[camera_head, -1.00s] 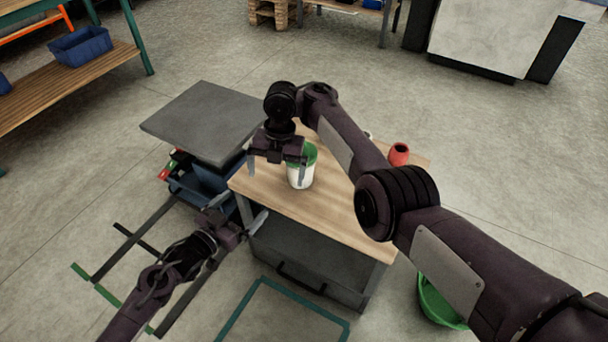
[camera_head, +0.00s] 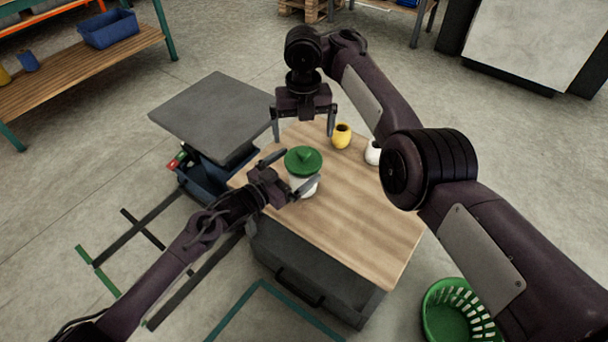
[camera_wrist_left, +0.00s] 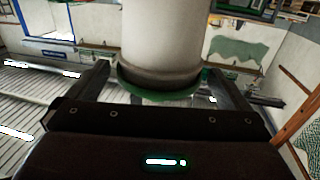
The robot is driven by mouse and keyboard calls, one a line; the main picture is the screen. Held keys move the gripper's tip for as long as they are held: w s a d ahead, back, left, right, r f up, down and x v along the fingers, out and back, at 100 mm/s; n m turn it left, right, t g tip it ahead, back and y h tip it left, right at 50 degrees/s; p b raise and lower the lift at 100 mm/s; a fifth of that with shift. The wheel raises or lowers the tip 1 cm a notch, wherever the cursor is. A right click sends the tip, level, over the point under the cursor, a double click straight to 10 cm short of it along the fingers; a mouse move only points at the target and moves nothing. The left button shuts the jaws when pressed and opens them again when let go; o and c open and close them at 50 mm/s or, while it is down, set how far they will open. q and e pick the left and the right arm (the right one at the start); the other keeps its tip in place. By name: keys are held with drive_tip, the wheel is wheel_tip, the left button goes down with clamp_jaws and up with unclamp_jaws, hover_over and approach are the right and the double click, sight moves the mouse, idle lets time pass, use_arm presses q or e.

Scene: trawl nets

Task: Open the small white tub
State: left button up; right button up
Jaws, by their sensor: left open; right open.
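The small white tub (camera_head: 309,189) stands upright on the wooden tabletop, with a green lid (camera_head: 303,157) and knob on top. My left gripper (camera_head: 303,166) is open, with one finger on each side of the tub. In the left wrist view the white tub body (camera_wrist_left: 160,40) and the green lid rim (camera_wrist_left: 160,92) lie between the spread fingers, with gaps visible beside it. My right gripper (camera_head: 304,128) is open and empty, pointing down above and behind the tub. The left gripper hides part of the tub body in the head view.
A yellow pot (camera_head: 341,137) and a white pot (camera_head: 373,152) stand on the wooden table (camera_head: 365,222), right of the tub. My right arm covers the table's right side. A grey platform (camera_head: 215,115) adjoins at left. A green basket (camera_head: 435,318) sits on the floor at right.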

use_arm(q)
drive_tip(key=shift+w+d, duration=0.35)
drive_tip(key=shift+d, duration=0.05)
